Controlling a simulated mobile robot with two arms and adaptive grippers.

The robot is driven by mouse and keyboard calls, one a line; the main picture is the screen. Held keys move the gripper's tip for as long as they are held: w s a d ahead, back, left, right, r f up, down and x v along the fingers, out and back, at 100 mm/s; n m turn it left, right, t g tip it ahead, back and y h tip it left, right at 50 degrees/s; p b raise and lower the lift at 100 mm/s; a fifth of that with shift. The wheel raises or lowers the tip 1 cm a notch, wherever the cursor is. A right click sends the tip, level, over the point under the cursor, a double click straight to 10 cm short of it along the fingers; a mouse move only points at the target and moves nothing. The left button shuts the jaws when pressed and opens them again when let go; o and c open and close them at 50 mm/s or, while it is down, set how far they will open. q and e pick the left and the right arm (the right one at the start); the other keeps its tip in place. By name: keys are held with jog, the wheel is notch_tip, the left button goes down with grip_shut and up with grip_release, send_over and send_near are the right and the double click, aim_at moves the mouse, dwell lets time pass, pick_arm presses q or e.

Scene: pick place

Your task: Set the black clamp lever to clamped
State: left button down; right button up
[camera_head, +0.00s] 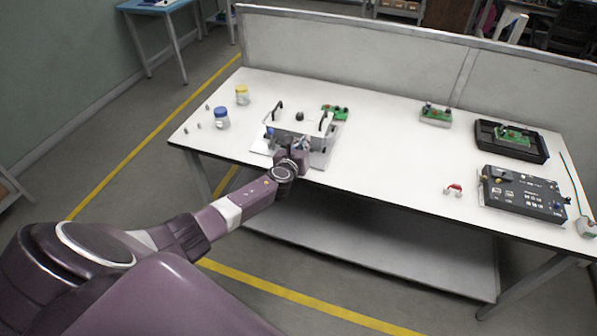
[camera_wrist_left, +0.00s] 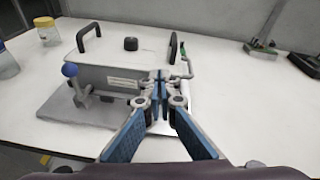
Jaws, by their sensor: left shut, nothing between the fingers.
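A white box-shaped fixture (camera_head: 300,122) stands on a pale base plate (camera_head: 258,146) near the table's front edge. It also shows in the left wrist view (camera_wrist_left: 115,70). On its right side a black upright handle (camera_wrist_left: 173,47) stands near grey metal linkage; this may be the clamp lever, but its setting is unclear. A black arched handle (camera_wrist_left: 89,37) is on the left and a black round knob (camera_wrist_left: 130,44) on top. My left gripper (camera_wrist_left: 160,88) is shut and empty at the fixture's front right; its fingers hide part of it. It also shows in the head view (camera_head: 296,152).
A blue-ball lever (camera_wrist_left: 70,71) sits at the fixture's front left. Blue-lidded (camera_head: 221,118) and yellow-lidded jars (camera_head: 242,95) stand left. A green board (camera_head: 335,113) lies behind. Right are a red-handled item (camera_head: 454,189), a black panel (camera_head: 524,194) and a black tray (camera_head: 540,152).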

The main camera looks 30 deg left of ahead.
pick_arm(q)
jog(key=shift+w+a+r+g+p, duration=0.1)
jog(key=shift+w+r+g+p, duration=0.2)
jog(key=shift+p, duration=0.5)
jog(key=shift+w+a+r+g+p, duration=0.1)
jog(key=shift+w+g+p, duration=0.3)
jog(key=shift+p, duration=0.4)
jog(key=shift+f+h, duration=0.1)
jog(key=shift+h, duration=0.2)
